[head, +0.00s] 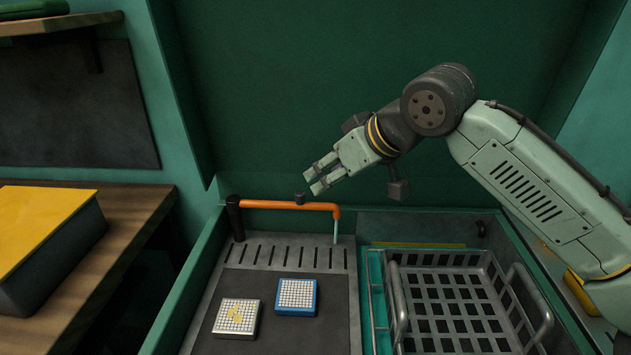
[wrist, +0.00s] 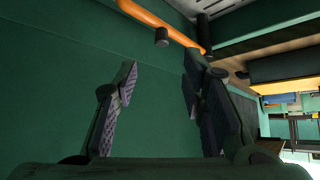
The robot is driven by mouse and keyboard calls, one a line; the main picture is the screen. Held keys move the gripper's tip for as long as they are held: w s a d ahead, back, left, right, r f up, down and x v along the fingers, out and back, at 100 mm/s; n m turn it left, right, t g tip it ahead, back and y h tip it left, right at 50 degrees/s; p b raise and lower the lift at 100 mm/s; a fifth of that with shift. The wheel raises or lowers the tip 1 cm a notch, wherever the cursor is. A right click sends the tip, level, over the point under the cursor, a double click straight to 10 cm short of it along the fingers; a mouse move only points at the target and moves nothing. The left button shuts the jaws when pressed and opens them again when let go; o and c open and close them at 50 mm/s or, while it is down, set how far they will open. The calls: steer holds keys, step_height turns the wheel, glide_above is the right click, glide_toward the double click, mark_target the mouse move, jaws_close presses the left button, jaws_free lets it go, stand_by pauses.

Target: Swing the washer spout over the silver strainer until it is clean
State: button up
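The washer spout (head: 285,205) is an orange pipe that runs right from a dark post (head: 235,218) and bends down at its right end. A small dark knob (head: 300,198) stands on it. The silver strainer (head: 233,328) lies flat at the front left with a yellow smear on its grid. The spout's down-bent end is behind and to the right of it. My gripper (head: 313,182) is open and empty, just above the knob in the head view. In the wrist view my gripper (wrist: 158,82) shows spread fingers, with the spout (wrist: 158,22) and knob (wrist: 162,38) beyond them.
A blue-framed strainer (head: 297,312) lies right of the silver one on the dark mat (head: 275,340). A wire basket (head: 400,306) fills the right bay. A green wall (head: 300,80) rises behind. A yellow-topped box (head: 40,225) sits on the wooden bench at left.

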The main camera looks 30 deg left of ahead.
mark_target(301, 193)
steer(key=b+x, duration=0.6)
steer(key=x, duration=0.3)
steer(key=shift+s+a+f, duration=0.1)
steer(key=shift+f, duration=0.25)
steer(key=shift+a+f, duration=0.2)
steer(key=shift+a, duration=0.15)
steer(key=shift+c, duration=0.6)
jaws_close()
